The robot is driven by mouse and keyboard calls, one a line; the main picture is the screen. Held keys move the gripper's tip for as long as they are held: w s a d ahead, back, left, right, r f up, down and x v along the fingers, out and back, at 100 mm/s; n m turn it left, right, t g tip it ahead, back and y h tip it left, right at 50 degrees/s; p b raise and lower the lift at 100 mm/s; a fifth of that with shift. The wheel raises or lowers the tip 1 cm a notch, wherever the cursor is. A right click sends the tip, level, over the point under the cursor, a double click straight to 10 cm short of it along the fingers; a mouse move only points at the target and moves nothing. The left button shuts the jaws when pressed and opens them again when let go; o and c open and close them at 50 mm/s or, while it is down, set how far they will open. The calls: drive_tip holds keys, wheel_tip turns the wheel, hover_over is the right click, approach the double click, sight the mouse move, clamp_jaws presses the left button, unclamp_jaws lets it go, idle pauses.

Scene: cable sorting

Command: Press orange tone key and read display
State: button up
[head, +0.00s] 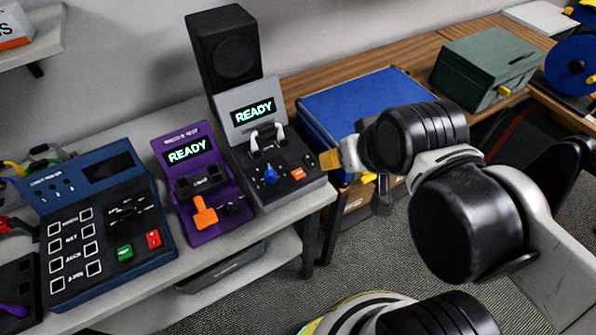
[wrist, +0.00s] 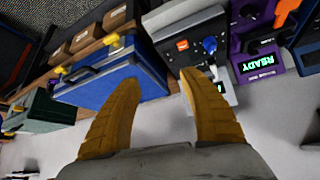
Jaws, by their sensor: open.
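A grey and black tester (head: 250,187) stands on the bench with an orange key (head: 298,173) at its right front, a blue knob and white handles. Its display (head: 254,111) reads READY in green. The key also shows in the wrist view (wrist: 182,44), beyond the fingertips. My gripper (head: 330,160) is just right of the tester, its yellow fingers apart and empty. In the wrist view my gripper (wrist: 160,78) spans the space between the tester and the blue case. The key looks apart from the fingers. The tester's display is partly hidden there by a finger.
A purple tester (head: 190,180) with an orange lever and a READY display stands left of it. A blue cable tester (head: 95,220) is further left. A black speaker (head: 225,55) stands behind. A blue case (head: 360,100) and green box (head: 487,65) are right.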

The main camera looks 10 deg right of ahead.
clamp_jaws()
idle(1.1)
